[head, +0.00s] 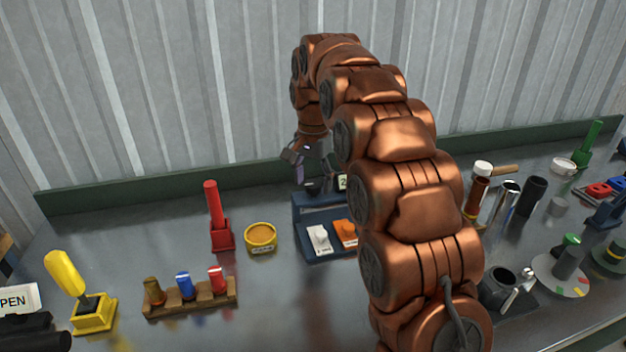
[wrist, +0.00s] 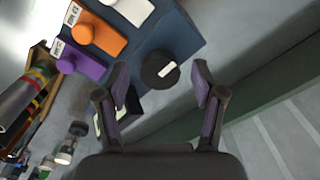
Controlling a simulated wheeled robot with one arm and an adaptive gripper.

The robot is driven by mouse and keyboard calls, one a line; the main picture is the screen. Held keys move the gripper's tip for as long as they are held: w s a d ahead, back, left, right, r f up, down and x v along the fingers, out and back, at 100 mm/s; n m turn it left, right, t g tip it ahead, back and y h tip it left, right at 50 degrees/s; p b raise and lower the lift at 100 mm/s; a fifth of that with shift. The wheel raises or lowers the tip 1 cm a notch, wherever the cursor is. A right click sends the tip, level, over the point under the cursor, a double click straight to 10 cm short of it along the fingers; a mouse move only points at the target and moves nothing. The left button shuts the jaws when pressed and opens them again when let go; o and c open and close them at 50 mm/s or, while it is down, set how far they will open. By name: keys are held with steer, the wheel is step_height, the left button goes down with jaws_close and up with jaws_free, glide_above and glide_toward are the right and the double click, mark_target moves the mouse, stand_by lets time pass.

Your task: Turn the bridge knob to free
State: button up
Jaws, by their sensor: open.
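A round black knob (wrist: 160,71) with a white mark stands on a blue box (wrist: 187,25) in the wrist view. I take it for the bridge knob; no readable bridge or free label shows beside it. My gripper (wrist: 161,84) is open, its fingertips on either side of the knob in the picture. I see no clear contact, and the height gap is hard to judge. In the head view my gripper (head: 303,155) hangs at the back of the blue box (head: 313,212), and my arm hides the box's right part.
White (wrist: 134,8), orange (wrist: 100,36) and purple (wrist: 80,62) switches sit on the box's lower face. A red lever (head: 217,220) and yellow dish (head: 260,238) stand left of it. A green ledge (head: 170,188) and corrugated wall are behind. Cylinders stand to the right.

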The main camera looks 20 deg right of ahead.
steer(key=shift+f, duration=0.15)
steer(key=c, duration=1.1)
